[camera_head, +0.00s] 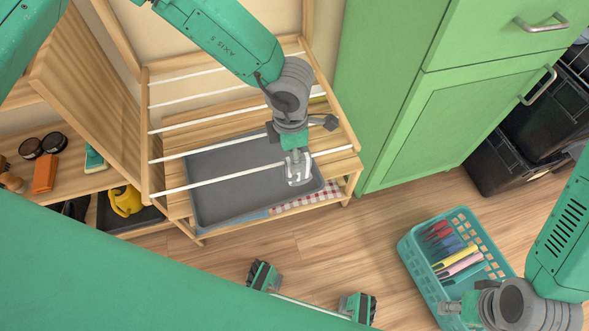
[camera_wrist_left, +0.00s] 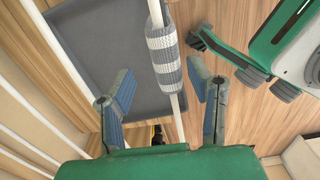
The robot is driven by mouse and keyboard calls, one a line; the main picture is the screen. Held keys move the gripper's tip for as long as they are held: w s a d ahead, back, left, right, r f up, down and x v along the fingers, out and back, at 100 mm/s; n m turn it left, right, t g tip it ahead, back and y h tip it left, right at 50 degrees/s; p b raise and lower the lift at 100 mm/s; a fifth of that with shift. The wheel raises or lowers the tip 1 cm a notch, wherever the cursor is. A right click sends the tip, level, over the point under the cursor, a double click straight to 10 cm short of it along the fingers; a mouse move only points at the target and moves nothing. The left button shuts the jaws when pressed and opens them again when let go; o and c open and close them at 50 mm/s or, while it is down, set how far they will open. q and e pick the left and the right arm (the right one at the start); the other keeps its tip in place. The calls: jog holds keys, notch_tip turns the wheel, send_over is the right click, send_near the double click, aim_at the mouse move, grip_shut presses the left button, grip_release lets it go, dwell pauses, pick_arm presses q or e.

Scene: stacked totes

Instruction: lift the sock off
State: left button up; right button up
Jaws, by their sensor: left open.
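A grey sock with white stripes (camera_wrist_left: 165,57) is draped over a white rod of the wooden drying rack (camera_head: 153,130). In the head view, the sock (camera_head: 299,172) shows at the rack's front rod, partly covered by my left gripper (camera_head: 295,153). In the left wrist view, my left gripper (camera_wrist_left: 162,80) is open, its two fingers apart on either side of the rod, near the sock's lower end.
A grey tray (camera_head: 225,185) lies under the rods, beside a red checkered cloth (camera_head: 300,201). A teal basket (camera_head: 417,262) with several coloured items stands on the floor at the right. A green cabinet (camera_head: 420,130) rises right of the rack.

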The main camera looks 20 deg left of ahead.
aim_at(301, 179)
pick_arm(q)
jog(key=f+b, duration=0.1)
jog(key=d+f, duration=0.1)
jog(key=f, duration=0.1)
jog(key=f+b, duration=0.1)
jog(key=f, duration=0.1)
jog(key=shift+d+b, duration=0.25)
jog(key=shift+b, duration=0.05)
jog(key=shift+a, duration=0.15)
jog(key=shift+c, duration=1.3)
jog(key=c, duration=0.8)
pick_arm(e)
jog(key=f, duration=0.2)
jog(key=shift+d+f, duration=0.25)
jog(key=shift+f, duration=0.15)
pick_arm(q)
jog(key=shift+d, duration=0.25)
pick_arm(e)
jog(key=shift+d+f, duration=0.1)
jog(key=shift+d, duration=0.1)
